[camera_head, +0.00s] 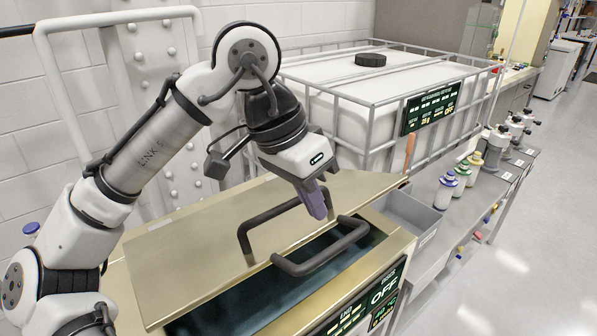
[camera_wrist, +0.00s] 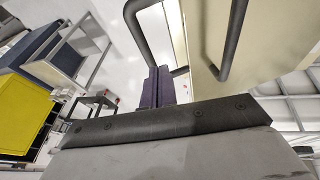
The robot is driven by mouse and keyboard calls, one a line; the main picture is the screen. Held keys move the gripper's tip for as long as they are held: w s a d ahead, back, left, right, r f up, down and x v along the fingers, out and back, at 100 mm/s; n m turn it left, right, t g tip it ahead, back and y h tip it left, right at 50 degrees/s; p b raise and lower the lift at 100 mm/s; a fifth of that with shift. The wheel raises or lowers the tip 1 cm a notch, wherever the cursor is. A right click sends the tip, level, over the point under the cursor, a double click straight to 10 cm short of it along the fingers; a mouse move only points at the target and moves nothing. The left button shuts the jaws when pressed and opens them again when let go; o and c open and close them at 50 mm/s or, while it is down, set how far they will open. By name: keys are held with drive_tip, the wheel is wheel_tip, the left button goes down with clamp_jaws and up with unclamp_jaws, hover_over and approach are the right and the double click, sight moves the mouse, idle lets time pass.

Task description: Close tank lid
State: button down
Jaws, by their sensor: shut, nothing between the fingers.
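The tank (camera_head: 335,315) has a pale gold body with an opening along its front, dark teal inside. Its flat gold lid (camera_head: 190,250) stands tilted up behind the opening, so the tank is partly open. A dark bar handle (camera_head: 243,240) is on the lid, and a second dark bar handle (camera_head: 320,262) reaches over the opening; its mounting is unclear. My gripper (camera_head: 318,207) is shut and empty, pointing down above the handles, near the lid's face. In the wrist view its purple fingers (camera_wrist: 157,88) are together beside the lid (camera_wrist: 197,70), between dark handle bars.
A display panel reading OFF (camera_head: 380,295) is on the tank's front. A caged white container (camera_head: 340,100) stands behind. A grey bin (camera_head: 405,220) and a bench with several capped bottles (camera_head: 445,190) are at right. Open floor (camera_head: 530,250) lies further right.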

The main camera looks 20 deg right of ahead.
drive_tip(key=shift+s+d+f+b, duration=0.15)
drive_tip(key=shift+s+f+b, duration=0.2)
drive_tip(key=shift+f+b, duration=0.25)
drive_tip(key=shift+s+d+f+b, duration=0.15)
drive_tip(key=shift+s+f+b, duration=0.15)
drive_tip(key=shift+f+b, duration=0.3)
drive_tip(key=shift+s+d+f+b, duration=0.15)
drive_tip(key=shift+s+f+b, duration=0.2)
drive_tip(key=shift+f+b, duration=0.25)
